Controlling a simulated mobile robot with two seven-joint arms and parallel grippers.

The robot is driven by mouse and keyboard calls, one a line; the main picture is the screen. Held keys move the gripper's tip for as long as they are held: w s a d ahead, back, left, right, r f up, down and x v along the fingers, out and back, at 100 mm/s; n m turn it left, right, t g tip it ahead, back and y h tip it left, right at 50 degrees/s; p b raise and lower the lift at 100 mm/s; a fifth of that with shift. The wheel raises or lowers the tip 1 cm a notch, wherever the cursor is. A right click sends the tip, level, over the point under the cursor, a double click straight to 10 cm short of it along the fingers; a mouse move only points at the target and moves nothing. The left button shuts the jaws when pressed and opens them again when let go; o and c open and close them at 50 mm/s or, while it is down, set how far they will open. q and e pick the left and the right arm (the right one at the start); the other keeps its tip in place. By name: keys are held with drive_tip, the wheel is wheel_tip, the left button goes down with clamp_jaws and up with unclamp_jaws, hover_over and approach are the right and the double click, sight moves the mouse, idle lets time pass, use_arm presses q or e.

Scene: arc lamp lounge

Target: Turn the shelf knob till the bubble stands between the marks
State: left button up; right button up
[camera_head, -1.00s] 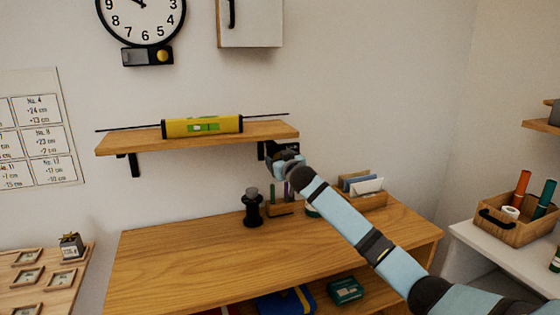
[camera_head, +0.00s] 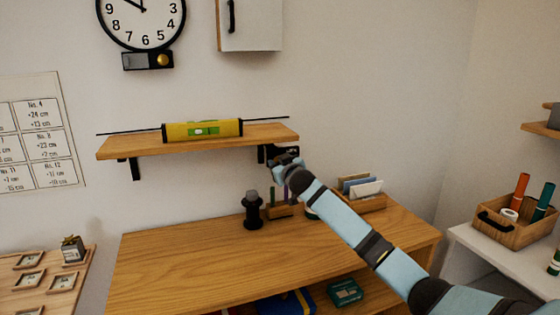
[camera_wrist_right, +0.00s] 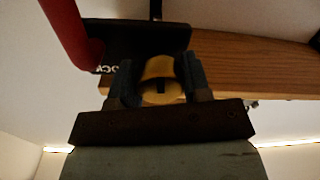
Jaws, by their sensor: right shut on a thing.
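The wooden wall shelf (camera_head: 270,132) carries a yellow spirit level (camera_head: 175,132) with a green vial window (camera_head: 205,131). A pale bubble shows in the window, near its middle or slightly left. It is too small to place against the marks. My right gripper (camera_head: 281,162) is at the shelf's right bracket, below the right end. In the right wrist view its fingers (camera_wrist_right: 160,85) are shut on a brass-yellow knob (camera_wrist_right: 160,69) with a dark slot. The knob is hidden in the head view. My left gripper is not in view.
A red part (camera_wrist_right: 75,35) and a dark plate with partly hidden lettering sit beside the knob. Below stands a wooden desk (camera_head: 180,257) with a black object (camera_head: 252,210), pen holder and letter tray (camera_head: 372,201). A clock (camera_head: 141,20) hangs above.

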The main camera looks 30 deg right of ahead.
drive_tip(key=shift+r+n+p, duration=0.25)
drive_tip(key=shift+n+p, duration=0.55)
drive_tip(key=shift+p, duration=0.05)
drive_tip(key=n+p, duration=0.3)
drive_tip(key=shift+n, duration=0.3)
drive_tip(key=n+p, duration=0.2)
drive_tip(key=shift+n, duration=0.4)
drive_tip(key=n+p, duration=0.2)
drive_tip(key=shift+n, duration=0.3)
drive_tip(key=n+p, duration=0.1)
drive_tip(key=n, duration=0.1)
drive_tip(key=shift+f+n+h+p, duration=0.1)
drive_tip(key=shift+n+h+p, duration=0.2)
drive_tip(key=shift+p, duration=0.05)
drive_tip(key=n+p, duration=0.1)
drive_tip(key=n, duration=0.2)
drive_tip(key=shift+p, duration=0.3)
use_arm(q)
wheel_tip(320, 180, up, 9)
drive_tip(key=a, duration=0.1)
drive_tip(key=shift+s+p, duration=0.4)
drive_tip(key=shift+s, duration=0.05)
use_arm(e)
drive_tip(key=shift+f+n+g, duration=0.15)
drive_tip(key=shift+n+g, duration=0.15)
drive_tip(key=shift+n, duration=0.6)
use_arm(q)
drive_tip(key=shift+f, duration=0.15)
